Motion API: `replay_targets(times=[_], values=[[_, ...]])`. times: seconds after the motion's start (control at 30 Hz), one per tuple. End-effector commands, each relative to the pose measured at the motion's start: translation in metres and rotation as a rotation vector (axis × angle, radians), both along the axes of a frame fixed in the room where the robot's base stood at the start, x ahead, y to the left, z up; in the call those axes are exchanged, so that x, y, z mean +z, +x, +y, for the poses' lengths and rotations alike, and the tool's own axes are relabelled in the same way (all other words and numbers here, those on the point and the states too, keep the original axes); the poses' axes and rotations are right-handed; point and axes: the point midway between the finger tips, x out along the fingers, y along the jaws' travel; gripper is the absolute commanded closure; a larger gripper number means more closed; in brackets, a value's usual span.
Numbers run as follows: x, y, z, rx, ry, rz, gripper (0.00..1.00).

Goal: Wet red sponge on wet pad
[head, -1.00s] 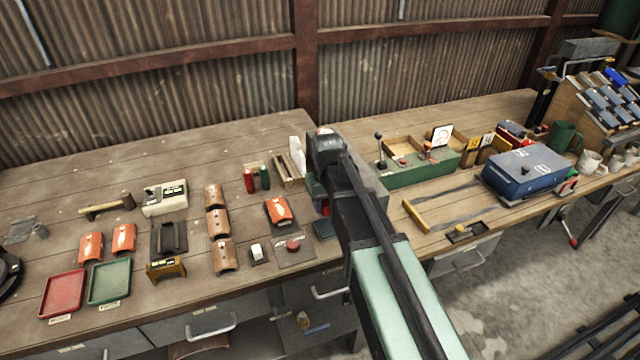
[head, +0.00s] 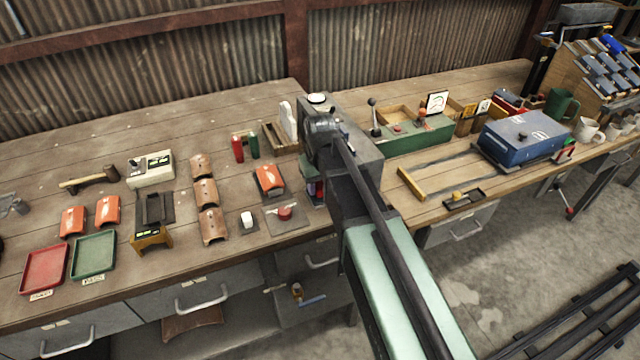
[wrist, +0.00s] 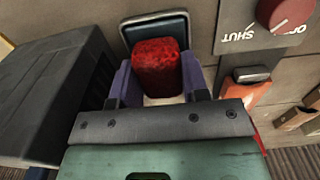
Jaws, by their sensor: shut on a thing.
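The red sponge (wrist: 157,66) is a rounded red block in the wrist view. My gripper (wrist: 158,78) is shut on it, with one purple finger on each side. Just beyond the sponge is a dark, blue-grey pad with a raised rim (wrist: 154,22), which I take for the wet pad. The sponge overlaps the pad's near part in the picture; I cannot tell whether they touch. In the head view my gripper (head: 317,188) shows low over the bench beside my arm, which hides the pad.
A red knob (head: 285,212) on a plate marked SHUT and OPEN lies left of my gripper. An orange cover (head: 269,179) is behind it. A green control box (head: 415,137) and a blue machine (head: 525,137) stand to the right. Red and green trays (head: 93,256) are far left.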

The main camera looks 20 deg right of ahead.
Motion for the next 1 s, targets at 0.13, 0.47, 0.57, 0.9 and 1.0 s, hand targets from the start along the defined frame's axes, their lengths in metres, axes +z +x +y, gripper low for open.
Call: replay_targets(times=[0.13, 0.47, 0.57, 0.9, 1.0], values=[[0.0005, 0.0, 0.0, 0.0, 0.0, 0.0, 0.77], [0.0, 0.0001, 0.0, 0.0, 0.0, 0.0, 0.77], [-0.0013, 0.0, 0.0, 0.0, 0.0, 0.0, 0.77], [-0.0055, 0.0, 0.0, 0.0, 0.0, 0.0, 0.77], [-0.0067, 0.0, 0.0, 0.0, 0.0, 0.0, 0.77]])
